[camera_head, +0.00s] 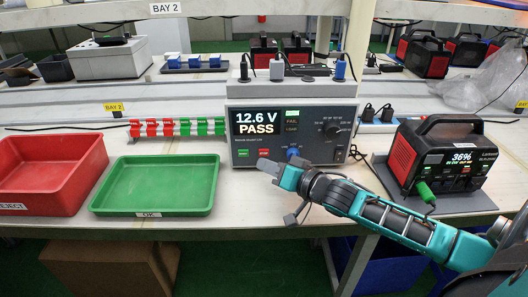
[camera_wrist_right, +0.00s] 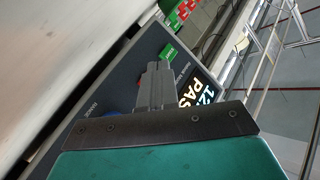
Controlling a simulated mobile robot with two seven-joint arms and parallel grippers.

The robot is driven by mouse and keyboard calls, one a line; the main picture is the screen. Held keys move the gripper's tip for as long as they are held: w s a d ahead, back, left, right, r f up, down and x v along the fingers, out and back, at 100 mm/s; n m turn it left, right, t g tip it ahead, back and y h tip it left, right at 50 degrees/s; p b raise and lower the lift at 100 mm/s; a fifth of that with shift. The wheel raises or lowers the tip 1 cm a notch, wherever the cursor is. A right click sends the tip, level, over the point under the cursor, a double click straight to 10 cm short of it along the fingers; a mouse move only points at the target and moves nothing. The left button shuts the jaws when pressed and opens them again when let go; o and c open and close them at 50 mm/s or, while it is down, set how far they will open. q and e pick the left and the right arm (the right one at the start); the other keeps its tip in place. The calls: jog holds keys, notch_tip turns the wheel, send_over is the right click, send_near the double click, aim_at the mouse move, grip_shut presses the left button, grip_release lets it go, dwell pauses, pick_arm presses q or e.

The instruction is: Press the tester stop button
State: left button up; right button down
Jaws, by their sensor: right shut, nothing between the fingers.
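The tester (camera_head: 342,112) stands on the bench, its screen (camera_head: 256,122) reading 12.6 V PASS. Below the screen are a green button (camera_head: 242,153), a red button (camera_head: 263,152), which I take for the stop button, and a blue part (camera_head: 292,153). My right gripper (camera_head: 262,166) is shut and empty, its tips just below and in front of the red button; contact cannot be told. My left gripper is not in view.
A red reject bin (camera_head: 50,195) and a green OK tray (camera_head: 160,205) lie left of the tester. A power station (camera_head: 408,155) showing 36%, with a green plug (camera_head: 425,192), stands at right behind my right arm. Red and green clips (camera_head: 175,128) line the back.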

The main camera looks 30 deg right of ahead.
jog(key=shift+s+a+r+p, duration=0.1)
jog(key=shift+s+a+p, duration=0.35)
jog(key=shift+s, duration=0.3)
jog(key=shift+s+a+f+p, duration=0.1)
jog(key=shift+s+a+p, duration=0.35)
jog(key=shift+s, duration=0.25)
jog(key=shift+s+a+r+p, duration=0.1)
jog(key=shift+s+a+p, duration=0.35)
jog(key=shift+s, duration=0.3)
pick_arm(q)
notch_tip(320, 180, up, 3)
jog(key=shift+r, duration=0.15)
